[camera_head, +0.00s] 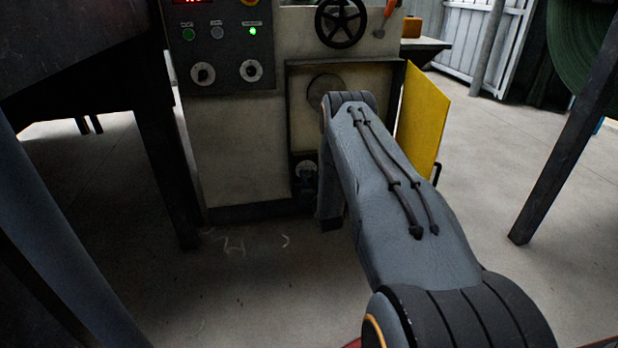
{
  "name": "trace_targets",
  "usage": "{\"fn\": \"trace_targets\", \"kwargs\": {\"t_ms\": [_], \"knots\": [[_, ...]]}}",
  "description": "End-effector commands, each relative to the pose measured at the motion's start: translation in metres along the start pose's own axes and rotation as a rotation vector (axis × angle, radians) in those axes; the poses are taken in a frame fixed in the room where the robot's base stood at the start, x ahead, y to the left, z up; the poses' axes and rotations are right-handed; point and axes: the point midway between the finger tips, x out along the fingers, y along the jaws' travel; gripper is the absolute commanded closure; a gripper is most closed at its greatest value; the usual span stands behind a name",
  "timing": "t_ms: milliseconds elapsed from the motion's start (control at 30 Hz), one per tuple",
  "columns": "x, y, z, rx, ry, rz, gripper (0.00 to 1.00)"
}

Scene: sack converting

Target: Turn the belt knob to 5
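The control panel (222,50) is on the front of the cream machine at the upper left. It carries two round dials with pale faces and dark centres, a left knob (203,74) and a right knob (251,71). Their labels and scale marks are too small to read, so I cannot tell which is the belt knob or where it points. My grey arm reaches from the lower right toward the machine and bends down in front of it. My gripper is not visible; the arm hides that area. Nothing covers the two knobs.
A black handwheel (341,22) sits above an open recess in the machine. A dark switch-like fitting (305,172) is below. A yellow door (422,118) stands open right of my arm. Dark posts stand left and right (566,150). The concrete floor (240,290) in front is clear.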

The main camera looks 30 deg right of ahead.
Motion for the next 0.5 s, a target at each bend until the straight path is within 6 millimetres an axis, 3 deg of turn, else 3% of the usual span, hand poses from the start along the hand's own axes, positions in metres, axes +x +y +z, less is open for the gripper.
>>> {"fn": "trace_targets", "kwargs": {"t_ms": [33, 133, 500], "knots": [[-0.0001, 0.0001, 0.0001, 0.0, 0.0, 0.0, 0.81], [-0.0002, 0.0001, 0.0002, 0.0, 0.0, 0.0, 0.97], [-0.0006, 0.0003, 0.0004, 0.063, 0.002, 0.0, 0.97]]}}
